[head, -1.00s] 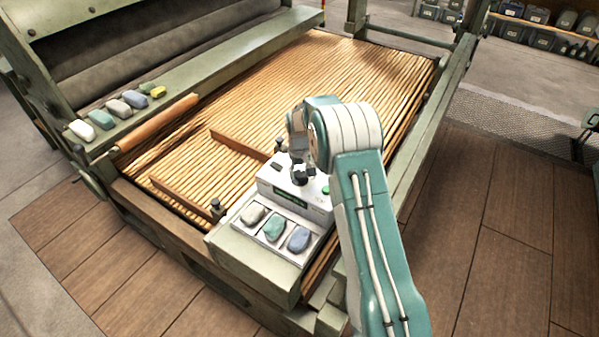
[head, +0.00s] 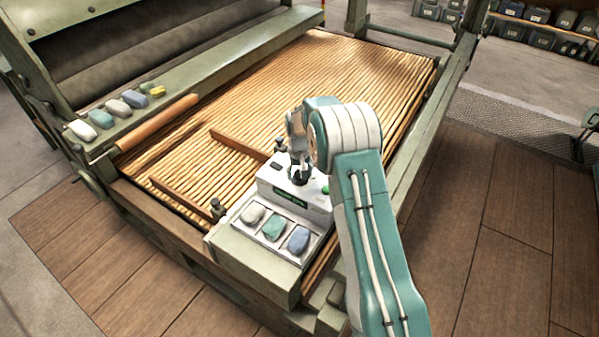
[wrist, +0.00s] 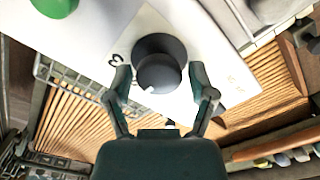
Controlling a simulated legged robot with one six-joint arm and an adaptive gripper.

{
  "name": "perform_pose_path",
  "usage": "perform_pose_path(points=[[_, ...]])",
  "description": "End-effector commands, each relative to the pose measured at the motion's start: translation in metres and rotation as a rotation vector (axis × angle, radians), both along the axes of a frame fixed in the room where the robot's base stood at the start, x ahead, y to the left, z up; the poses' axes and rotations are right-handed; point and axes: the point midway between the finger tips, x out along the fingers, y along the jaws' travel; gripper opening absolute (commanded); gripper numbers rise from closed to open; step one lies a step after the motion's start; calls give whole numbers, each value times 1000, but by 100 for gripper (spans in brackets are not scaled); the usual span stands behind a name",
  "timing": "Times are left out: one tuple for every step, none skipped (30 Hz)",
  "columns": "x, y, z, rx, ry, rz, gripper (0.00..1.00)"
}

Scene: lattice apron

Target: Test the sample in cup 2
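A white test box (head: 268,183) with a small green display (head: 289,200) and a green button (head: 326,190) stands at the loom's near edge. Its round black knob (wrist: 158,62) has a white mark pointing to the lower left in the wrist view. A printed 3 is left of the knob; marks on the right are too faint to read. My gripper (wrist: 160,78) is open, with one finger on each side of the knob and gaps showing. In the head view my gripper (head: 299,168) is over the box. No cup numbers are readable.
A tray (head: 262,234) before the box holds a beige, a teal (head: 274,228) and a blue lump (head: 299,240) in separate compartments. Several coloured lumps (head: 120,108) lie on the loom's left beam. Wooden bars and dark posts (head: 217,210) stand left of the box.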

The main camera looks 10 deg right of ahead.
Motion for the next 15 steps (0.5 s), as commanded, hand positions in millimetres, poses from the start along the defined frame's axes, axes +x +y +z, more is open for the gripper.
perform_pose_path(points=[[1, 0, 1, 0, -3, 0, 91], [1, 0, 2, 0, -3, 0, 91], [1, 0, 2, 0, -4, 0, 91], [1, 0, 2, 0, -4, 0, 91], [1, 0, 3, 0, -5, 0, 91], [1, 0, 3, 0, -5, 0, 91], [1, 0, 3, 0, -5, 0, 91], [1, 0, 3, 0, -6, 0, 91], [1, 0, 3, 0, -6, 0, 91], [1, 0, 3, 0, -6, 0, 91], [1, 0, 4, 0, -6, 0, 91], [1, 0, 5, 0, -7, 0, 91], [1, 0, 6, 0, -7, 0, 91], [1, 0, 8, -1, -8, 0, 91], [2, 0, 12, -1, -9, 0, 91]])
